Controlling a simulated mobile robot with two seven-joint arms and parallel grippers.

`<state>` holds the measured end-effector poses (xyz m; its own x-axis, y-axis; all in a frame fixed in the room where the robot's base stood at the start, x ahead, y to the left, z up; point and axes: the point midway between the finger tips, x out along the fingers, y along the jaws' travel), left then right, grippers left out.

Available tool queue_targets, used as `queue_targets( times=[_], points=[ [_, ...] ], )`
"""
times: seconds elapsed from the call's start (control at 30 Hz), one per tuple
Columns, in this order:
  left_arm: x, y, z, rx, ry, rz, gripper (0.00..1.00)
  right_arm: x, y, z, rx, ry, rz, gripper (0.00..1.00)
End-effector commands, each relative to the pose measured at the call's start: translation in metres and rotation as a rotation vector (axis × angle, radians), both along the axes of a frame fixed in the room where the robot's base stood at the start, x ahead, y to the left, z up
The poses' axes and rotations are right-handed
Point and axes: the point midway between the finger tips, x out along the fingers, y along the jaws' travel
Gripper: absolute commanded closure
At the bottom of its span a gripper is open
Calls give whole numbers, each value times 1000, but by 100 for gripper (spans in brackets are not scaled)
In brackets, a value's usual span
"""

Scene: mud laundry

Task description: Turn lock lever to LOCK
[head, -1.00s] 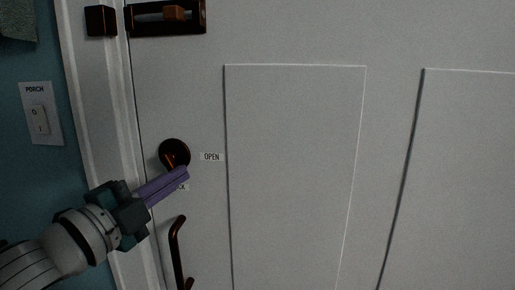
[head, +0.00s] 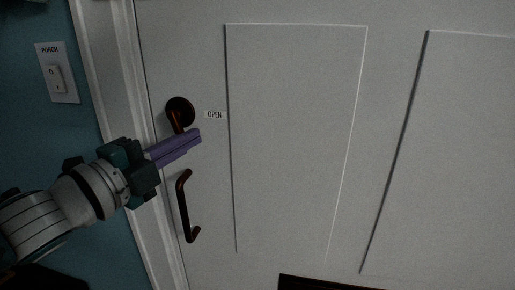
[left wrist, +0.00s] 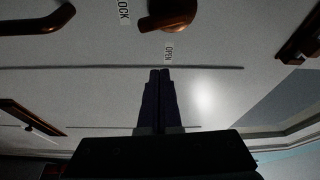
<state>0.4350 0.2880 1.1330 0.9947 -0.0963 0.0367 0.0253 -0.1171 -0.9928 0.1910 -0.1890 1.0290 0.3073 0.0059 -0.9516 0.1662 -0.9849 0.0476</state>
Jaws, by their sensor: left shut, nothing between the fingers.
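The lock lever (head: 176,122) is a bronze lever on a round plate at the door's left side. In the head view it points down, away from the OPEN label (head: 215,114) on its right. In the left wrist view the lever (left wrist: 160,21) points left toward the LOCK label (left wrist: 124,11); OPEN (left wrist: 168,53) is below it. In the head view LOCK is hidden behind my fingers. My left gripper (head: 198,135) is shut and empty, its purple fingertips just below and right of the lever; contact cannot be told. My right gripper is not in view.
A bronze pull handle (head: 183,207) is just below my left gripper. A PORCH light switch (head: 57,72) is on the blue wall at left. The white door frame (head: 120,100) stands beside it. The panelled door (head: 290,150) is clear to the right.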

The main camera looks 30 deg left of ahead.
Motion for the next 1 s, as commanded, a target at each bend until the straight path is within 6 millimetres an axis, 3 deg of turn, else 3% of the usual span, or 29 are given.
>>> queue_targets(
  times=[0.2, 0.4, 1.0],
  points=[
    [-43, 4, -6, 0, 2, 1, 100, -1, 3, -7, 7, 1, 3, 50],
    [-65, 6, -7, -1, -1, 0, 100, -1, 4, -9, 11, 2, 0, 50],
    [-70, 6, -6, 0, -2, 0, 100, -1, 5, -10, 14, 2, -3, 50]
  ],
)
